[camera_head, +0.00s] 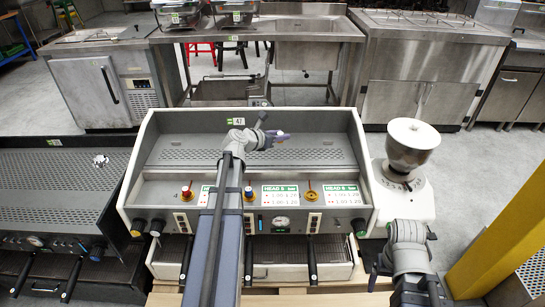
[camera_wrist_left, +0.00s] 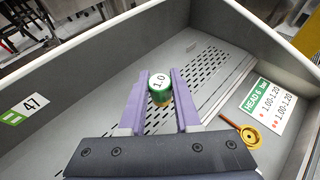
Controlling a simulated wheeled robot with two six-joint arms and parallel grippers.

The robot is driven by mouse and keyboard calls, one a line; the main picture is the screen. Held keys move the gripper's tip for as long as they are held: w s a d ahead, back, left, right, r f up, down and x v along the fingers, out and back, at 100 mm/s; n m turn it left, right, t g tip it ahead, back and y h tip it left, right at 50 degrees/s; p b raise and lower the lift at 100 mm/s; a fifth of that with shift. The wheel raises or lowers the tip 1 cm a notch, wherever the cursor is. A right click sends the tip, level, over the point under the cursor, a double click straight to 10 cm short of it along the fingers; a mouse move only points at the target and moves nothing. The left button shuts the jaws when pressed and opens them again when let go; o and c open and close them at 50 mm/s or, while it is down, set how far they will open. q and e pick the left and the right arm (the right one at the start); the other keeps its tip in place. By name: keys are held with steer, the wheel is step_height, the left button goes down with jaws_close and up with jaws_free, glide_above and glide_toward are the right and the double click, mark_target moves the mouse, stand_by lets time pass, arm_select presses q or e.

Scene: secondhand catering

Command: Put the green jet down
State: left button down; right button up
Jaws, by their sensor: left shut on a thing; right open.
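The green jet (camera_wrist_left: 160,88) is a small green cylinder with a white top marked 1.0. My left gripper (camera_wrist_left: 160,103) is shut on it, with its purple fingers on either side. In the head view the left gripper (camera_head: 279,136) is over the perforated top tray of the coffee machine (camera_head: 300,153); the jet's small pale top shows there between the fingers. The jet looks held above the tray, though its height is hard to tell.
A red-topped piece (camera_head: 186,192) and a brass piece (camera_head: 311,194) stand on the machine's front ledge near the HEAD cards (camera_head: 281,195). Raised walls surround the tray. A grinder (camera_head: 410,145) stands right; another machine (camera_head: 65,190) stands left. Much of the tray is bare.

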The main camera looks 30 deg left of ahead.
mark_target(280, 160)
arm_select(q)
steer(key=shift+f+b, duration=3.8)
steer(key=shift+f, duration=0.45)
steer(key=shift+f, duration=0.2)
steer(key=c, duration=0.6)
jaws_free()
steer(key=shift+r, duration=0.2)
steer(key=shift+p+v, duration=2.3)
steer(key=shift+v, duration=3.75)
